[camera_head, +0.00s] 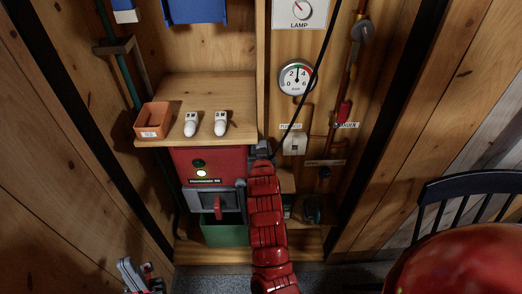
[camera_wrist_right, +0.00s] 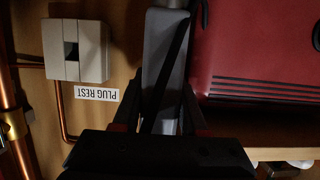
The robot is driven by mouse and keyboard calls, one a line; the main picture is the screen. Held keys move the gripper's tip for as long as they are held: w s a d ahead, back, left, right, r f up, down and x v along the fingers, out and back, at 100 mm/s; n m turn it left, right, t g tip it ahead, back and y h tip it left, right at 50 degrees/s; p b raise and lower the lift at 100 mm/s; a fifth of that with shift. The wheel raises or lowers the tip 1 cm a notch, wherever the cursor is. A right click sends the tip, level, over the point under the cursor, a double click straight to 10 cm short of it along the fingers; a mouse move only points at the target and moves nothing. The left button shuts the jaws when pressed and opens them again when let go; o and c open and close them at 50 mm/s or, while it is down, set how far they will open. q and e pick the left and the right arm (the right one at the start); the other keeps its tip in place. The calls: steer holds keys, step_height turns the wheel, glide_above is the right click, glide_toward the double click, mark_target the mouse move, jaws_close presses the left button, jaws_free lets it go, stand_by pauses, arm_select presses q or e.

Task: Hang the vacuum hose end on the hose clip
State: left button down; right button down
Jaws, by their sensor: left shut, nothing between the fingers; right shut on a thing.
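My right gripper (camera_head: 262,152) is at the right side of the red machine (camera_head: 220,163), below the shelf edge, and partly hidden by my red arm. In the right wrist view, its dark fingers are shut on a long grey piece (camera_wrist_right: 165,50), with a thin black strip across it. I cannot tell for sure whether this piece is the vacuum hose end. The red machine also shows close by in that view (camera_wrist_right: 255,50). My left gripper (camera_head: 142,277) is low at the bottom left, shut and empty. I cannot make out the hose clip.
A white box (camera_head: 295,143) labelled plug rest is right of my right gripper; a black cord (camera_head: 318,65) hangs past it. The shelf (camera_head: 180,88) holds an orange box (camera_head: 153,120) and two white items. A chair (camera_head: 470,190) and red round object (camera_head: 450,265) are at right.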

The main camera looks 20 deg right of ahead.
steer(key=shift+w+d+b, duration=0.2)
steer(key=shift+w+b, duration=0.2)
steer(key=shift+w, duration=0.3)
steer(key=shift+c, duration=1.8)
jaws_free()
steer(key=p+v, duration=0.6)
steer(key=v, duration=1.1)
steer(key=shift+s, duration=0.25)
steer(key=shift+w+r, duration=0.1)
